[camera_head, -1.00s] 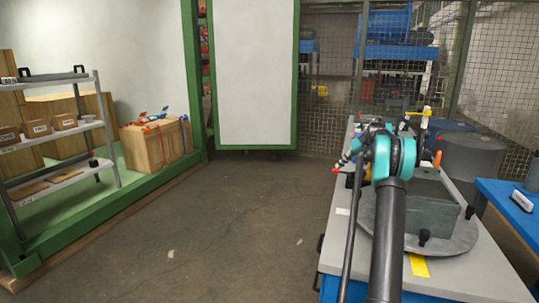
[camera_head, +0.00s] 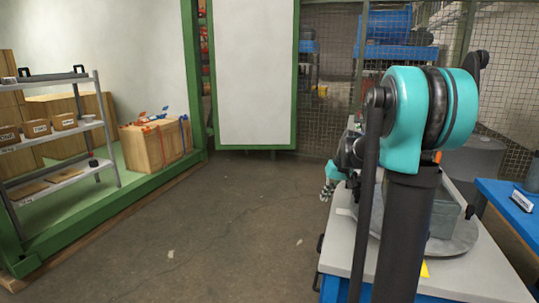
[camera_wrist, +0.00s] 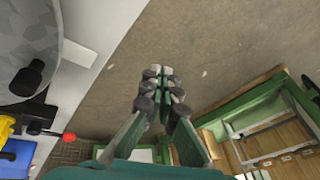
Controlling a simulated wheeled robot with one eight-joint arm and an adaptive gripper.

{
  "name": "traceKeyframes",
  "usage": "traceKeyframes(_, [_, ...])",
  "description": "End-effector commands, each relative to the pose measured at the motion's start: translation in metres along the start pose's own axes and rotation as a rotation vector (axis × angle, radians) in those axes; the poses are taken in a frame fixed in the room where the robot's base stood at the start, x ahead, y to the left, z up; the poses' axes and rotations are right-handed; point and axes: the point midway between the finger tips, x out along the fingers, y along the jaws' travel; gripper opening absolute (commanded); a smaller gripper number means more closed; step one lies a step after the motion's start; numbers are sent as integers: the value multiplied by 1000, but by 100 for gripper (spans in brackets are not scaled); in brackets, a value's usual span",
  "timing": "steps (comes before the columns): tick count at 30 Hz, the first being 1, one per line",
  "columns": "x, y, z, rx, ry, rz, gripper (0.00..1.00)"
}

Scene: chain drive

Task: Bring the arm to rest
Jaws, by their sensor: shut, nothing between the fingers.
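My gripper (camera_wrist: 160,78) is shut and empty in the wrist view, its fingertips close together above the concrete floor. In the head view it shows small (camera_head: 328,190) beside the left edge of the grey-topped bench (camera_head: 345,235), partly hidden by my own arm. My arm is folded, with its teal elbow high in front of the bench. The bench edge and the round grey plate (camera_wrist: 25,35) lie left of the gripper in the wrist view, apart from it.
A grey box (camera_head: 446,215) stands on the round plate, partly hidden by my arm. A red-tipped lever (camera_wrist: 69,136) sticks out near the bench edge. A blue table (camera_head: 510,205) is at right. A shelf rack (camera_head: 65,130) stands at left. The floor between is clear.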

Motion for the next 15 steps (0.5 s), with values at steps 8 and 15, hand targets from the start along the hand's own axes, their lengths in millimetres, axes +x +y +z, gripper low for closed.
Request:
traceKeyframes(8, [10,-35,131,45,18,108,0])
traceKeyframes(15, [28,-49,246,78,50,193,0])
